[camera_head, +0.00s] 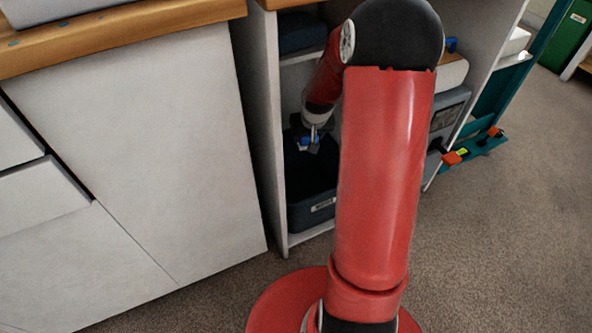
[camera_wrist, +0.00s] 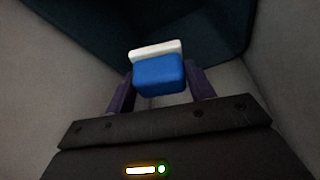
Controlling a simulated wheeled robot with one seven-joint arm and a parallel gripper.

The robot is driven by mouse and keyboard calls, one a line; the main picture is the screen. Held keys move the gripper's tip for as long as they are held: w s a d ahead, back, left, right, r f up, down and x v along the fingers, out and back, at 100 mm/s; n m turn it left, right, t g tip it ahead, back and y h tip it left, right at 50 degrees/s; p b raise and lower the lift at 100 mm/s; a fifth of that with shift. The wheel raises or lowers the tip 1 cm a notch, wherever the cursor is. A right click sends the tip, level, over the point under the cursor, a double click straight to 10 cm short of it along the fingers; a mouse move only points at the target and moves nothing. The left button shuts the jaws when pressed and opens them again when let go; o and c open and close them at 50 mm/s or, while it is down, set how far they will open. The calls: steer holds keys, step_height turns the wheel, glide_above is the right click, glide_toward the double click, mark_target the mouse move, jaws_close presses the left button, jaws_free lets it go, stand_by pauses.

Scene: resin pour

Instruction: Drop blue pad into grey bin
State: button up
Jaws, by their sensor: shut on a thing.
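The blue pad (camera_wrist: 160,75) has a white layer along one edge and sits between the two fingers of my gripper (camera_wrist: 160,88) in the wrist view. My gripper is shut on it. In the head view my gripper (camera_head: 311,143) is inside the shelf unit, with a bit of blue showing at its tips. The grey bin (camera_head: 313,215) is a dark bin with a small label, standing at the bottom of that unit. The gripper is above the bin's opening. My arm hides the bin's right part. The bin's dark interior (camera_wrist: 110,30) shows beyond the pad in the wrist view.
A white cabinet (camera_head: 140,130) with a wooden top stands close on the left. The unit's white side panel (camera_head: 262,130) borders the bin. A dark item (camera_head: 300,32) lies on the shelf above. Carpet (camera_head: 500,240) is clear at the right.

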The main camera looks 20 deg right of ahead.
step_height(320, 180, down, 6)
steer(key=b, duration=0.4)
steer(key=o, duration=1)
steer(key=shift+r, duration=0.15)
steer(key=p+v, duration=0.1)
steer(key=v, duration=0.6)
steer(key=shift+s+r+p, duration=0.2)
steer(key=shift+r+p, duration=0.05)
steer(key=shift+p, duration=0.05)
